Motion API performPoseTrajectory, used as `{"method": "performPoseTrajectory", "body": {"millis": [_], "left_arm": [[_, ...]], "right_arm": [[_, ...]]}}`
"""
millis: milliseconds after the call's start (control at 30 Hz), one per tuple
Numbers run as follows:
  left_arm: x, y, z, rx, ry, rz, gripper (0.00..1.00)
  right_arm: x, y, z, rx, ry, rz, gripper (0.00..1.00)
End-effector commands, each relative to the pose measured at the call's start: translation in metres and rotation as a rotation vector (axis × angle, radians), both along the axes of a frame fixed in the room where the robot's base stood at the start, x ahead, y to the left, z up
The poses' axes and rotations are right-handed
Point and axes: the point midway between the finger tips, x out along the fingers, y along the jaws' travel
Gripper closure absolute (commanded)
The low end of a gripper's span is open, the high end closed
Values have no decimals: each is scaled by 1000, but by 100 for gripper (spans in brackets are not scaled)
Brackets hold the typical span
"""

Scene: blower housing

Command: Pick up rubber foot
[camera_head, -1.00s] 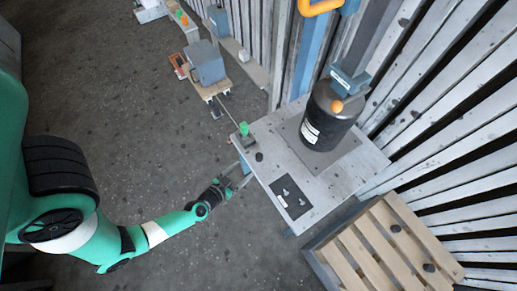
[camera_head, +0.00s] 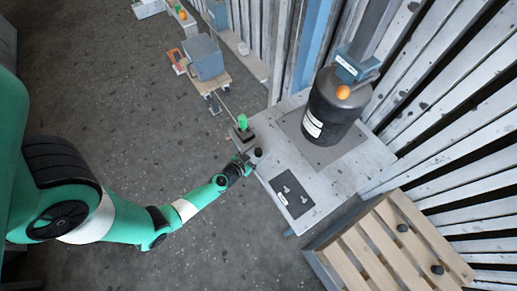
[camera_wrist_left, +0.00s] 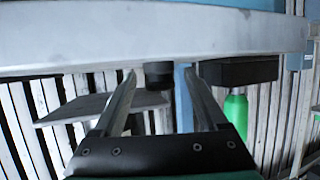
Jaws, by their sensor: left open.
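A small black cylinder, which looks like a rubber foot (camera_head: 258,152), stands near the left edge of the grey table (camera_head: 340,185). My left gripper (camera_head: 247,158) is at that edge, right beside the foot. In the left wrist view, where the scene appears upside down, the foot (camera_wrist_left: 158,76) shows between the two spread fingers, near their tips. The fingers are open and no grip on the foot shows. Similar small dark pieces lie on the wooden pallet (camera_head: 372,245). My right gripper is not in view.
A dark block with a green cylinder (camera_head: 242,122) stands close beside the foot at the table edge. A large black tank (camera_head: 332,112) stands further back. A dark plate (camera_head: 292,194) lies at the front. Slatted walls rise behind.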

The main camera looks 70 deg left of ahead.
Motion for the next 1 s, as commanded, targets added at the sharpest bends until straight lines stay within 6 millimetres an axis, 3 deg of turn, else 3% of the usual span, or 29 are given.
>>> {"method": "performPoseTrajectory", "body": {"millis": [233,633,1000], "left_arm": [[2,1,-1,0,2,0,26],[2,1,-1,-1,1,0,98],[2,1,2,-1,1,0,100]], "right_arm": [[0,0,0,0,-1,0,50],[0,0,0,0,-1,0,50],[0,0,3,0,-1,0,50]]}}
